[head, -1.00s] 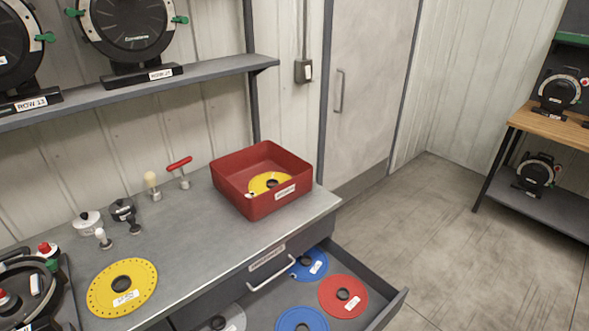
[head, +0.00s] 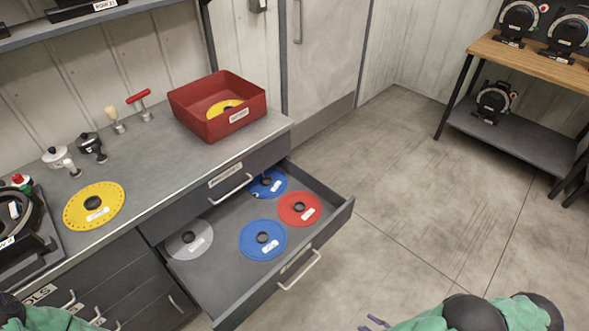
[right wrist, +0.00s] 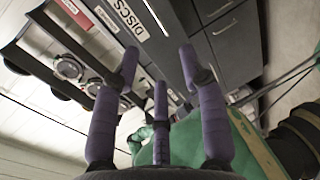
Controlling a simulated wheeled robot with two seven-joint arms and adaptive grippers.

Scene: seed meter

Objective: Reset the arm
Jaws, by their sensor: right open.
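My right gripper (head: 374,323) shows only its purple fingertips at the bottom edge of the head view, with my green arm beside it. In the right wrist view its purple fingers (right wrist: 158,75) are spread apart, open and empty, and point toward a dark cabinet (right wrist: 230,45). Part of a green arm of mine shows at the bottom left corner of the head view; the left gripper itself is not visible there. Neither visible arm touches the workbench (head: 150,165) in the head view.
An open drawer (head: 345,212) holds blue, red and grey discs and juts into the room. A red bin (head: 240,120) with a yellow disc and a loose yellow disc (head: 94,205) are on the bench. A wooden-topped shelf (head: 500,52) stands at right. The floor between is clear.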

